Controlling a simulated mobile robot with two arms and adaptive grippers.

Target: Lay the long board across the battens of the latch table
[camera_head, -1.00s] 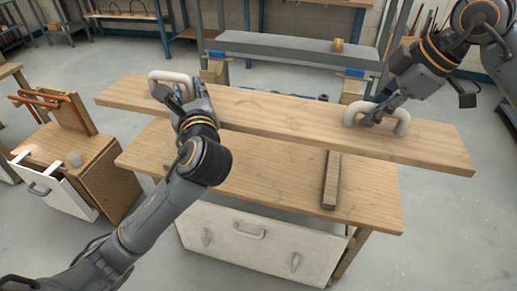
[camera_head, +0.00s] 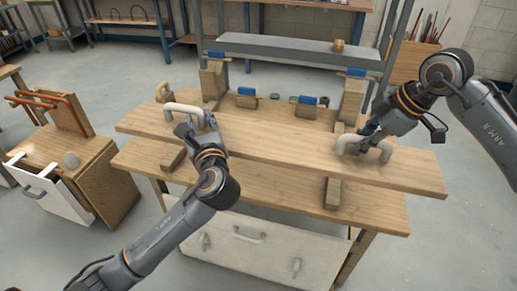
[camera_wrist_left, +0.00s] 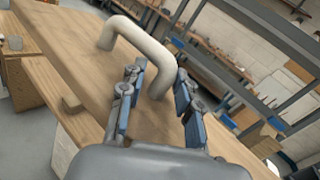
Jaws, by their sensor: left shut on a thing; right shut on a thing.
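The long board (camera_head: 270,135) is light wood with two pale U-shaped handles, and lies level over the latch table (camera_head: 265,200). My left gripper (camera_head: 190,127) is shut on the left handle (camera_head: 183,107); in the left wrist view my left gripper (camera_wrist_left: 158,85) has its fingers on either side of this handle (camera_wrist_left: 145,38). My right gripper (camera_head: 362,137) is shut on the right handle (camera_head: 374,152). The left batten (camera_head: 172,158) and right batten (camera_head: 333,193) stick out from under the board's front edge. I cannot tell whether the board touches them.
Wooden posts with blue tops (camera_head: 213,80) stand along the table's back, with small dark fittings between them. A small cabinet (camera_head: 75,170) with copper pipe stands at left. A grey shelf bench (camera_head: 290,48) is behind. The floor at right is clear.

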